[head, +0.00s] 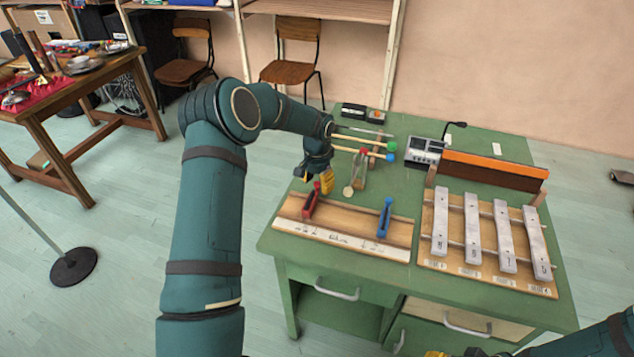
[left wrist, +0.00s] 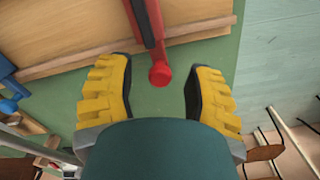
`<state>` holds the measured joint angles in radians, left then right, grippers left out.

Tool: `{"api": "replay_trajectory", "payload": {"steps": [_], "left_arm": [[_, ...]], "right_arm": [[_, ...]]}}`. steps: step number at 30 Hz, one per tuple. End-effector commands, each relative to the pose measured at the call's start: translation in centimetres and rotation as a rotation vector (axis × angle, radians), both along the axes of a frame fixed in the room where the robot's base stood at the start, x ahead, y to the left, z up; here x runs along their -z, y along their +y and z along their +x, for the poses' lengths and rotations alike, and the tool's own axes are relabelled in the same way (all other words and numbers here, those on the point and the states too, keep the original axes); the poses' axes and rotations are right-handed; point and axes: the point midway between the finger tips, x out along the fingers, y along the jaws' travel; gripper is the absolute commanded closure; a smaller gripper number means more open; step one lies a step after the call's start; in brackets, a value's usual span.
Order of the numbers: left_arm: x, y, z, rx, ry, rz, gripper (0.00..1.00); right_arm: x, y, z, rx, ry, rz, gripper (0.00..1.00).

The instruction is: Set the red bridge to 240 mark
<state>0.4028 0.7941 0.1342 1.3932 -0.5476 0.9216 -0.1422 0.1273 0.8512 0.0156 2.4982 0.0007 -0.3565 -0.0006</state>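The red bridge (head: 312,201) stands near the left end of a wooden board (head: 348,228) on the green bench. A white strip (head: 340,244) with dark marks runs along the board's front edge; I cannot read its numbers. A blue bridge (head: 385,218) stands near the board's right end. My left gripper (head: 326,183) is just behind the red bridge. In the left wrist view, its yellow fingers (left wrist: 160,92) are open, with the red bridge's rounded end (left wrist: 160,75) in the gap between them, apparently untouched. Only a yellow bit of my right gripper (head: 438,354) shows at the bottom edge.
A metal bar instrument (head: 487,232) lies right of the board. Mallets (head: 365,150) and a metal fork on a stand (head: 357,172) are behind it. A grey device (head: 424,151) and an orange-topped box (head: 495,168) stand farther back. Drawers are below the bench's front edge.

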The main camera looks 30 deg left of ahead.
Motion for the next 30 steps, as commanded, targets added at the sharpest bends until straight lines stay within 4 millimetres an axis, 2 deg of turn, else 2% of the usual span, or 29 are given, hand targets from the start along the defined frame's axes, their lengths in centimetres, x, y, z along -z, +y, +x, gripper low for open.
{"api": "replay_trajectory", "payload": {"steps": [1,3,4,11,19,27,28,30], "left_arm": [[0.0,0.0,0.0,0.000,0.000,0.000,0.67],[0.0,0.0,0.0,0.000,0.000,0.000,0.91],[0.0,0.0,0.0,0.000,0.000,0.000,1.00],[0.0,-0.3,0.1,0.002,0.000,0.000,1.00],[0.0,-3.7,0.9,0.004,0.000,0.000,1.00],[0.0,-3.7,0.9,0.000,0.000,0.000,1.00],[0.0,-3.7,0.9,0.000,0.000,0.000,0.73],[0.0,-3.7,0.9,0.000,0.000,0.000,0.49]], "right_arm": [[0.0,0.0,0.0,0.000,0.000,0.000,0.53],[0.0,0.0,0.0,0.000,0.000,0.000,0.53],[0.0,0.0,0.0,0.000,0.000,0.000,0.53],[0.0,0.0,0.0,0.000,0.000,0.000,0.53],[-0.1,0.0,0.0,0.000,0.001,0.000,0.53],[-0.1,0.0,0.0,0.000,0.001,0.000,0.53],[-0.1,0.0,0.0,0.000,0.001,0.000,0.53],[-0.1,0.0,0.0,0.000,0.001,0.000,0.53]]}}
